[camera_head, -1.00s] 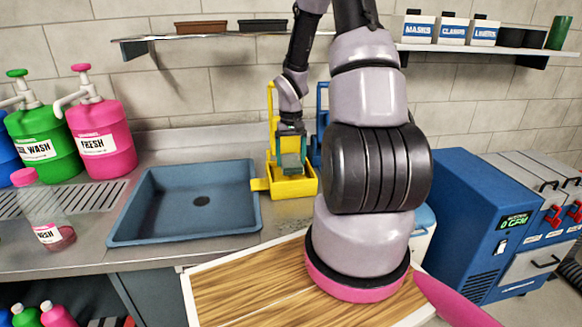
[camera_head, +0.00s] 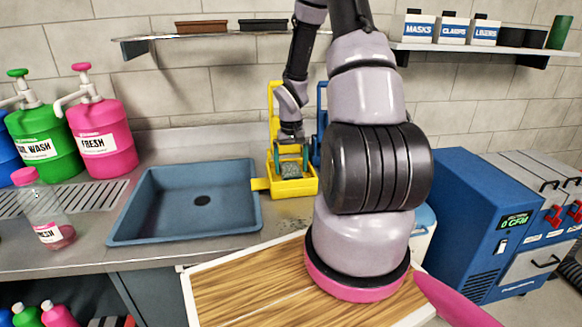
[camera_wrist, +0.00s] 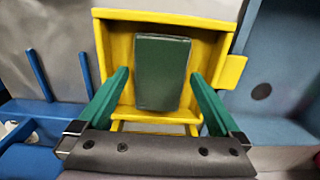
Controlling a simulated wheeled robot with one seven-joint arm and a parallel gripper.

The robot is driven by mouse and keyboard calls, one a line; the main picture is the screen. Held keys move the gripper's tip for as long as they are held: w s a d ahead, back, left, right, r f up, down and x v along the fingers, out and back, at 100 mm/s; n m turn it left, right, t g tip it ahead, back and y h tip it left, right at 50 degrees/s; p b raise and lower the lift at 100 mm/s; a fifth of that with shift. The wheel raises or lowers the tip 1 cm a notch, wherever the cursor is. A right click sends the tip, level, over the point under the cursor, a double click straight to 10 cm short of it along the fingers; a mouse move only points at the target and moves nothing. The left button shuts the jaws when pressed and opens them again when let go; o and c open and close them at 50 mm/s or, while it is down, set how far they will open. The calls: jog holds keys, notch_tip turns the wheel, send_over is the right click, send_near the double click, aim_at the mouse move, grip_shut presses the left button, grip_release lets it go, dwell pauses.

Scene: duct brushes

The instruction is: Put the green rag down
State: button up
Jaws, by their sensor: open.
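The green rag (camera_head: 291,171) lies in the yellow caddy (camera_head: 307,186) on the counter, right of the blue basin. In the wrist view the rag (camera_wrist: 162,72) is a dark green folded block inside the yellow caddy (camera_wrist: 222,42). My gripper (camera_head: 291,151) is above the caddy, pointing down. In the wrist view its two green fingers (camera_wrist: 160,76) are spread wide, one on each side of the rag, with gaps between. Nothing is held.
The blue basin (camera_head: 150,232) is left of the caddy and looks empty. A blue frame-like holder (camera_head: 321,105) stands close on the caddy's right. Pump jugs (camera_head: 102,138) stand at the left. A shelf (camera_head: 180,39) runs above along the wall. The wooden board (camera_head: 240,297) in front is bare.

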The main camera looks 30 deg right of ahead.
notch_tip(320, 180, up, 12)
jog(key=f, duration=0.1)
notch_tip(320, 180, up, 17)
jog(key=t, duration=0.3)
send_over(291, 170)
jog(key=s+a, duration=0.6)
jog(key=s+a+r+t+y, duration=0.1)
jog(key=s+a+r+t, duration=0.1)
jog(key=s+r, duration=0.3)
jog(key=s+a+r+m+t+y, duration=0.1)
jog(key=s+a+r+t, duration=0.1)
jog(key=s+a+r, duration=0.3)
jog(key=s, duration=0.3)
